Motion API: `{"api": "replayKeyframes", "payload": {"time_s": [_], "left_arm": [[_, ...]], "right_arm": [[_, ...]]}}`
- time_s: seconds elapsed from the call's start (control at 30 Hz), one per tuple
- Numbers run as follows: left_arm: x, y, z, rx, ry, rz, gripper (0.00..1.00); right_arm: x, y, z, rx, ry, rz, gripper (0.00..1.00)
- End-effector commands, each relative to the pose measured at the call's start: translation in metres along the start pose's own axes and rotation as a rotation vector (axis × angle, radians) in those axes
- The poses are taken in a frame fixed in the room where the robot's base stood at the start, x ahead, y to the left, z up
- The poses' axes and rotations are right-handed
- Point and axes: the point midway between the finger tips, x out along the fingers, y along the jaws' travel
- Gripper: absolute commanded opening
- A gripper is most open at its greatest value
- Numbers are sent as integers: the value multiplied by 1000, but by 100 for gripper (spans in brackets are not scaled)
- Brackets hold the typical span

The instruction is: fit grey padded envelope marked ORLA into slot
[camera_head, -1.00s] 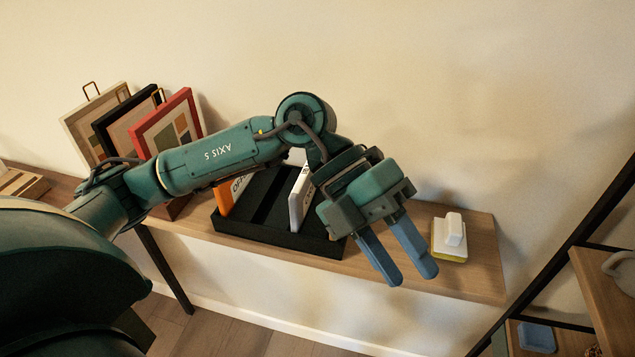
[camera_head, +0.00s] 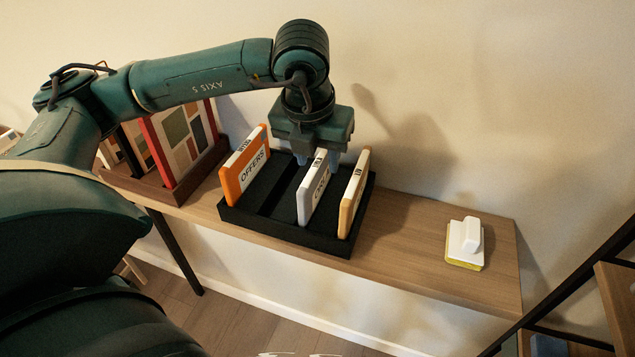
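A black slotted rack (camera_head: 290,235) stands on the wooden shelf. In it, a pale grey-white envelope (camera_head: 308,203) stands upright near the middle; its lettering is too small to read surely as ORLA. An orange-edged item marked OFFERS (camera_head: 245,168) stands at the rack's left and a tan-edged one (camera_head: 352,198) at its right. My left gripper (camera_head: 318,160) points down over the rack, at the pale envelope's top edge. Its fingers look apart, partly hidden behind the envelopes; I cannot tell whether they touch it. My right gripper is out of view.
A brown stand with framed pictures (camera_head: 180,135) is left of the rack, beneath my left arm. A white and yellow block (camera_head: 465,243) lies on the shelf (camera_head: 410,235) at the right. The shelf between rack and block is bare.

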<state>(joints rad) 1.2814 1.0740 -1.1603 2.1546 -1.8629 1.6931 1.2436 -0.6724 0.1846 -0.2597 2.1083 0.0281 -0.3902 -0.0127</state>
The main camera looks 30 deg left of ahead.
Motion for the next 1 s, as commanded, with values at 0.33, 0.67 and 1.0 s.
{"api": "replayKeyframes", "payload": {"time_s": [0.33, 0.67, 1.0], "left_arm": [[39, 4, 0, 0, 3, 1, 40], [56, 4, 0, 0, 0, -1, 40], [55, 3, 0, 0, 0, -1, 18]], "right_arm": [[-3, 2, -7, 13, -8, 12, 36], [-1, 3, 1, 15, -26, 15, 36], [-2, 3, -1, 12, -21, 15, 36]]}}
